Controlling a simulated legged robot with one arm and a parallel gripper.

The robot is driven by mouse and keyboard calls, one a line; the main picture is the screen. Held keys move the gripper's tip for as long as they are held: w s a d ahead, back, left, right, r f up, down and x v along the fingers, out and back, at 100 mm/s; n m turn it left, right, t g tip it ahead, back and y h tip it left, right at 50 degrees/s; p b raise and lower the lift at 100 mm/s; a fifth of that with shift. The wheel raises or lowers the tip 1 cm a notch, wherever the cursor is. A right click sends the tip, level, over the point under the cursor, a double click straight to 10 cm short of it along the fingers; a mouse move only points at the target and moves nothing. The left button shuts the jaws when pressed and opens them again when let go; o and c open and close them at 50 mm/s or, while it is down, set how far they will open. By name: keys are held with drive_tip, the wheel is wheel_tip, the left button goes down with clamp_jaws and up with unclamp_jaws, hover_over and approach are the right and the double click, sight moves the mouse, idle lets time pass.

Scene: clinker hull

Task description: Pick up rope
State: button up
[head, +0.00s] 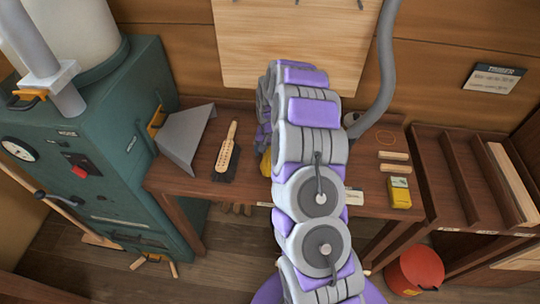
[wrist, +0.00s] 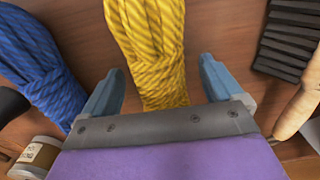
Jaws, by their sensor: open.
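A bundled yellow rope (wrist: 152,45) lies on the wooden bench in the wrist view. It runs from the top edge down between my gripper's two blue-grey fingers. My gripper (wrist: 160,75) is open, with a finger on each side of the yellow rope and gaps beside it. A blue rope bundle (wrist: 38,65) lies to the left, outside the fingers. In the head view, a bit of the yellow rope (head: 265,166) shows at the left of my arm. My arm hides the rest, my gripper and the blue rope there.
A brush (head: 228,155) lies left of my arm on the bench (head: 180,178); its dark bristles (wrist: 287,40) show at the wrist view's right. A small can (wrist: 38,155) is at lower left there. A yellow box (head: 399,193) and wood blocks lie right. A green machine (head: 95,150) stands left.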

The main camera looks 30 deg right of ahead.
drive_tip(key=shift+d+f, duration=0.3)
drive_tip(key=shift+f, duration=0.2)
drive_tip(key=shift+a+r, duration=0.1)
drive_tip(key=shift+a, duration=0.3)
drive_tip(key=shift+c, duration=1.1)
drive_tip(key=shift+a, duration=0.15)
drive_tip(key=c, duration=0.3)
drive_tip(key=shift+d, duration=0.3)
drive_tip(key=c, duration=0.7)
drive_tip(key=shift+o, duration=0.2)
drive_tip(key=shift+r+p, duration=0.5)
drive_tip(key=shift+r, duration=1.05)
drive_tip(key=shift+s+a+r, duration=0.1)
drive_tip(key=shift+s+r, duration=0.05)
drive_tip(key=shift+r, duration=0.15)
drive_tip(key=s+a, duration=0.2)
drive_tip(key=s, duration=0.2)
drive_tip(key=s+a+r+p, duration=0.1)
drive_tip(key=s+a, duration=0.1)
drive_tip(key=s, duration=0.3)
drive_tip(key=s+a+p, duration=0.1)
drive_tip(key=s+a, duration=0.1)
drive_tip(key=s, duration=0.3)
drive_tip(key=shift+s+a+r, duration=0.15)
drive_tip(key=shift+a, duration=0.15)
